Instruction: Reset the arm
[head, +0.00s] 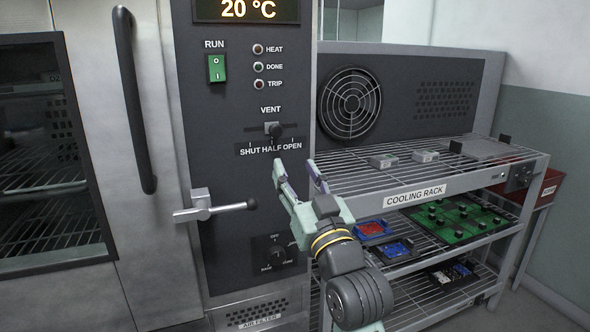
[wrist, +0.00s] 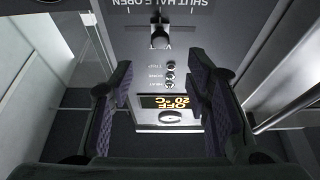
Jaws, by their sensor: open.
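My gripper (head: 299,174) is open and empty in the head view. It is raised in front of the oven's control panel, just below the vent slider. In the wrist view my gripper (wrist: 160,95) has its two dark padded fingers apart, with nothing between them. The vent slider (head: 274,130) has a dark knob and sits near the HALF mark; it also shows in the wrist view (wrist: 159,38). The panel display (head: 248,9) reads 20 °C.
A lever handle (head: 215,206) sticks out left of my gripper. The oven door handle (head: 134,100) is further left. The cooling rack (head: 415,197) stands right, with small blocks (head: 383,161), a green board (head: 460,220) and blue and red trays (head: 371,229) on its shelves.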

